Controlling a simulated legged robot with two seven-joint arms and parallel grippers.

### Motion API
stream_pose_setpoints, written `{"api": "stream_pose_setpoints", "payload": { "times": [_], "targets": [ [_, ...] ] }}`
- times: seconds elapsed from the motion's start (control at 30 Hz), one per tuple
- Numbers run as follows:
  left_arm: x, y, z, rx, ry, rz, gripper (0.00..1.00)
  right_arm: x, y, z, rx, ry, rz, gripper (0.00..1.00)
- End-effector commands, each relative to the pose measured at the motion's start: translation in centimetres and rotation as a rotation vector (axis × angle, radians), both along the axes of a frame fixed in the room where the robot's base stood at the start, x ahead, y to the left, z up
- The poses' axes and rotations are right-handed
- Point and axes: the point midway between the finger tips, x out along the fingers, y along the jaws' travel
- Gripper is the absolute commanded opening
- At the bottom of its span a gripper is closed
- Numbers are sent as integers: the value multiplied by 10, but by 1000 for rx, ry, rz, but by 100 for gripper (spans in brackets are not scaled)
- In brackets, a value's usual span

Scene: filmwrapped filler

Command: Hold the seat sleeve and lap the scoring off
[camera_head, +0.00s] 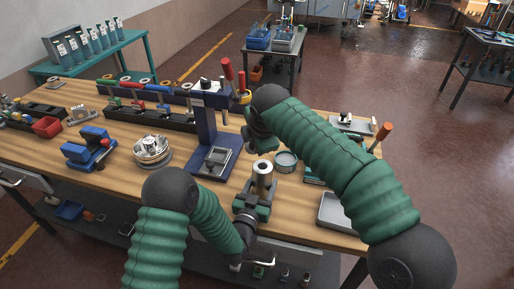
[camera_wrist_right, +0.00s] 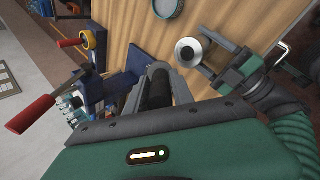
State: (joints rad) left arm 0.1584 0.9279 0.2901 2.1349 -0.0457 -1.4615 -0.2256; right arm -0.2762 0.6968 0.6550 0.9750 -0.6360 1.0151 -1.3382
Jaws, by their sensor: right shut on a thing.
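The seat sleeve (camera_head: 263,173) is a short pale metal cylinder, upright with its open bore facing up. It also shows in the right wrist view (camera_wrist_right: 188,52). My left gripper (camera_head: 258,190) is closed around it above the front of the bench; its fingers (camera_wrist_right: 212,58) flank the sleeve in the wrist view. My right gripper (camera_head: 257,135) is behind and above the sleeve, apart from it. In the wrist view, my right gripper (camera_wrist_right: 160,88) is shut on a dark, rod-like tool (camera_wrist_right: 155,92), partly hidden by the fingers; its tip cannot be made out.
A blue arbor press (camera_head: 205,130) with red handles stands close left of my right gripper. A round tin (camera_head: 285,161) sits behind the sleeve. A grey tray (camera_head: 333,212) lies at right. A round metal part (camera_head: 151,151) and blue vise (camera_head: 88,148) stand at left.

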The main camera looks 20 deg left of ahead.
Motion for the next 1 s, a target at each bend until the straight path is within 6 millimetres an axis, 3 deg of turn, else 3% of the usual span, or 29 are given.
{"api": "stream_pose_setpoints", "payload": {
  "times": [0.4,1.0],
  "targets": [
    [0,0,0,0,0,0,7,0,0,33,2,-1,1,0],
    [0,0,0,-1,0,-1,7,0,0,33,0,-1,1,0]
  ]
}}
